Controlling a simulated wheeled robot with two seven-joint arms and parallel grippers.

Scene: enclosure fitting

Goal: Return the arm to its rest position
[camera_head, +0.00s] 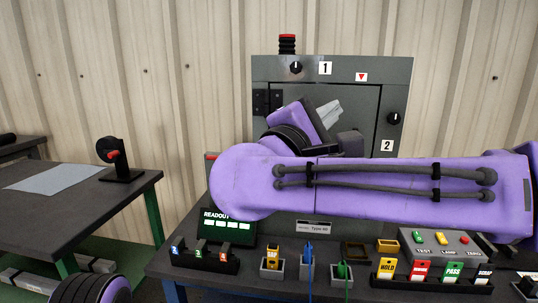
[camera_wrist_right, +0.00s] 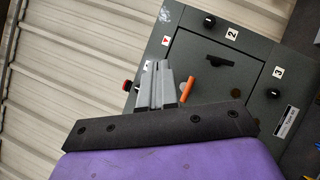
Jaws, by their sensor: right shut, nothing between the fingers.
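My right arm crosses the head view from the right, its purple forearm in front of the grey enclosure (camera_head: 270,75). My right gripper (camera_head: 330,110) is in front of the enclosure door (camera_head: 366,105), its grey fingers together and empty. In the right wrist view the shut fingers (camera_wrist_right: 161,84) point toward the enclosure (camera_wrist_right: 180,30); an orange rod (camera_wrist_right: 187,89) shows beside them, and I cannot tell what it belongs to. The door looks closed. The forearm hides the lower part of the enclosure. My left gripper is out of view.
The bench front holds a readout (camera_head: 228,222), a numbered block (camera_head: 205,260), small bins with blue (camera_head: 308,252) and green (camera_head: 342,270) parts, and a button box (camera_head: 440,243). A side table (camera_head: 60,205) at left carries a grey sheet and a black stand (camera_head: 121,165). A gap separates the tables.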

